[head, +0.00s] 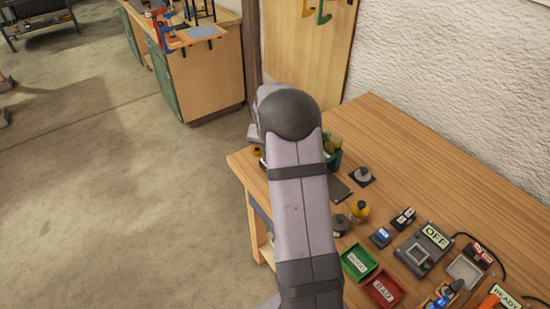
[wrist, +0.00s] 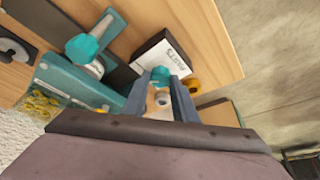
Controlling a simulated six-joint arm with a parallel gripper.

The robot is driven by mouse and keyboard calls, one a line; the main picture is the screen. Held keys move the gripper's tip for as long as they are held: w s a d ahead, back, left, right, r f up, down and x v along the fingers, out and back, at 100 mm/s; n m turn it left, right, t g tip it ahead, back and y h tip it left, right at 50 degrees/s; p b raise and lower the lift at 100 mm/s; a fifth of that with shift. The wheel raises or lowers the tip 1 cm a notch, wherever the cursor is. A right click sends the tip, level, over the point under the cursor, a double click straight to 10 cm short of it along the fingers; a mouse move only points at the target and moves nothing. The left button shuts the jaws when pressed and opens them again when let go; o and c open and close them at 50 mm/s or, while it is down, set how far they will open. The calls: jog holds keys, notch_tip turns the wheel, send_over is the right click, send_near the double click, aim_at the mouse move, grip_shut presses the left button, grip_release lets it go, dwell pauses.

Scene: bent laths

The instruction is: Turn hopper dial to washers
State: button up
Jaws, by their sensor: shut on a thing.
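In the wrist view my gripper (wrist: 161,92) has its two grey fingers closed around a small teal-tipped piece with a pale round part, which looks like the hopper dial (wrist: 160,74). Most of the dial is hidden between the fingers, and I cannot tell which setting it points to. The teal hopper body (wrist: 75,84) lies just left of my gripper. A teal-capped knob on a pale stem (wrist: 88,46) rises from it.
A white label card (wrist: 165,55) with upside-down lettering stands just beyond the fingers. Yellow small parts (wrist: 42,106) lie at left. Green (head: 359,262) and red (head: 384,289) trays and an OFF-marked box (head: 424,248) are on the bench.

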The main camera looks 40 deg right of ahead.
jog(key=shift+w+m+b, duration=0.1)
jog(key=shift+m+b, duration=0.5)
jog(key=shift+b, duration=0.2)
jog(key=shift+h, duration=0.3)
jog(key=o, duration=1)
jog(key=shift+o, duration=0.2)
jog(key=shift+r, duration=0.1)
jog(key=b+v, duration=0.2)
jog(key=v, duration=0.5)
jog(key=shift+r, duration=0.15)
